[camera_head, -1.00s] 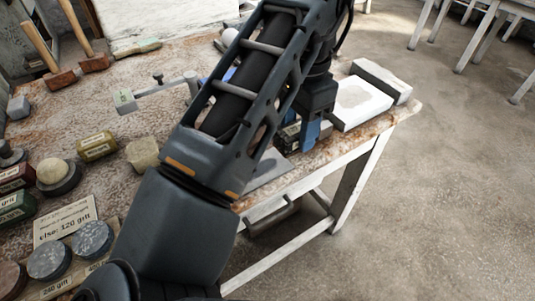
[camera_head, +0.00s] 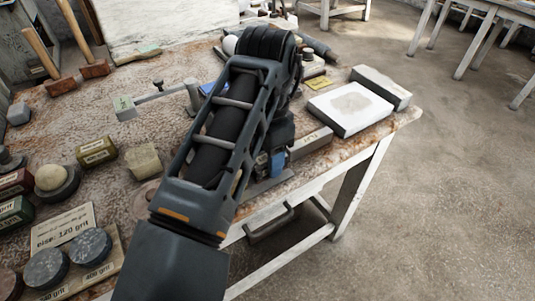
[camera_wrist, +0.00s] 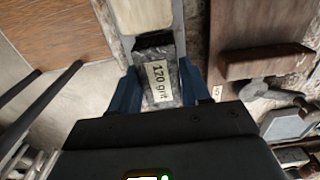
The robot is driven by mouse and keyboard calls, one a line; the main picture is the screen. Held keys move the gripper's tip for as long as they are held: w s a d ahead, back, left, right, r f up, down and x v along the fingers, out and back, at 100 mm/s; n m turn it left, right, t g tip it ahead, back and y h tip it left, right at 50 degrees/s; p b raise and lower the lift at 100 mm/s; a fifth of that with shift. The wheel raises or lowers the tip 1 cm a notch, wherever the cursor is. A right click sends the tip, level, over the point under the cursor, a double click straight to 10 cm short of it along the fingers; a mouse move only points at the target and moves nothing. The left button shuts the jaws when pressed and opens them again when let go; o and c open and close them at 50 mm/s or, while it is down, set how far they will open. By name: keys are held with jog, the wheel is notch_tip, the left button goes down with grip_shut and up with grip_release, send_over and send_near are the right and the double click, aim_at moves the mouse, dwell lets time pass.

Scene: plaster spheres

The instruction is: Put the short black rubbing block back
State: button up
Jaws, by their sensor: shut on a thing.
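A short black rubbing block (camera_wrist: 157,82) with a pale "120 grit" label sits between the blue fingers of my gripper (camera_wrist: 160,92) in the wrist view. The gripper is shut on it. In the head view my gripper (camera_head: 271,163) is low over the near right edge of the bench (camera_head: 345,143), and the held block is mostly hidden behind the arm. A printed card (camera_head: 62,227) ending in "else: 120 grit" lies at the lower left of the bench. I cannot tell whether the block touches the surface below.
Round grit discs (camera_head: 90,246), a green block (camera_head: 96,152) and a beige block (camera_head: 143,161) stand left of my arm. A grey-brown bar (camera_head: 311,144) lies right of the gripper, near a white slab (camera_head: 350,107). A metal clamp tool (camera_head: 155,97) lies further back.

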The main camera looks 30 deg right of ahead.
jog(key=o, duration=1.3)
jog(key=shift+f, duration=0.1)
notch_tip(320, 180, up, 12)
jog(key=p, duration=1)
